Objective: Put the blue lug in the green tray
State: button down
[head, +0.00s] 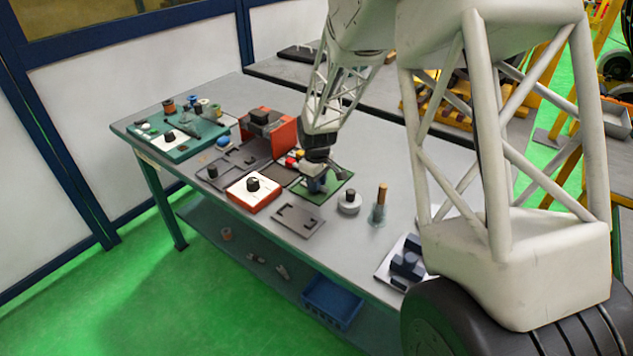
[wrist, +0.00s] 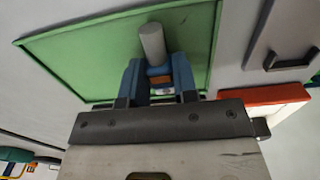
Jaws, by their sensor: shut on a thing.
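The green tray (head: 340,183) lies flat on the bench below my gripper (head: 316,184). In the wrist view the tray (wrist: 85,55) fills the upper middle, with its raised rim around it. My gripper (wrist: 157,80) has two blue fingers and is shut on the blue lug (wrist: 153,45). The lug shows mainly as a grey cylinder pointing away from the fingers, with small orange and bluish parts between them. It is over the tray area; I cannot tell whether it touches the tray floor. In the head view the fingers mostly hide the lug.
A white round piece (head: 349,204) and a wooden-handled bottle (head: 379,208) stand to the right. A red housing (head: 285,138) is behind.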

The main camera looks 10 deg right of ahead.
jog(key=c, duration=0.9)
grip_release()
jog(key=shift+f, duration=0.1)
notch_tip(320, 180, up, 12)
jog(key=shift+r, duration=0.15)
dwell(0.4)
